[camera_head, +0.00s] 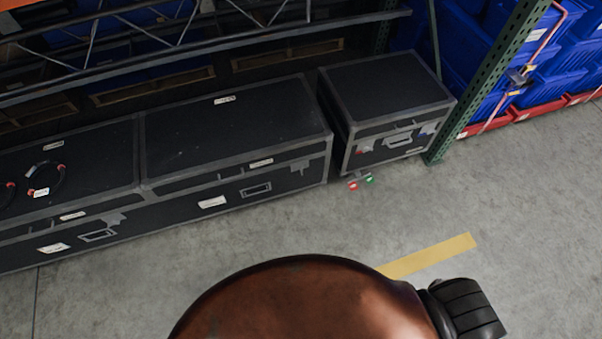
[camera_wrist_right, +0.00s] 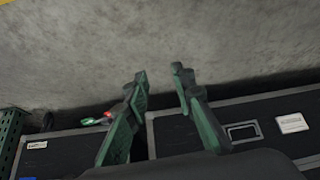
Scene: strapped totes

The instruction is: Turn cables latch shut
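Black cases with grey metal edges stand in a row: a left case (camera_head: 75,165), a middle case (camera_head: 235,125) and a smaller right case (camera_head: 385,85). All lids look down. A grey latch (camera_head: 115,219) is on the left case and another latch (camera_head: 300,166) is on the middle case; whether they are turned is too small to tell. The white labels are unreadable. My right gripper (camera_wrist_right: 159,76) is open and empty above the cases. My left gripper is not in view.
A black cable coil (camera_head: 45,178) lies on the left case's lid. Red and green tags (camera_head: 361,182) show low before the right case. A green rack post (camera_head: 485,85) and blue bins (camera_head: 555,85) stand at right. The concrete floor (camera_head: 250,235) in front is clear.

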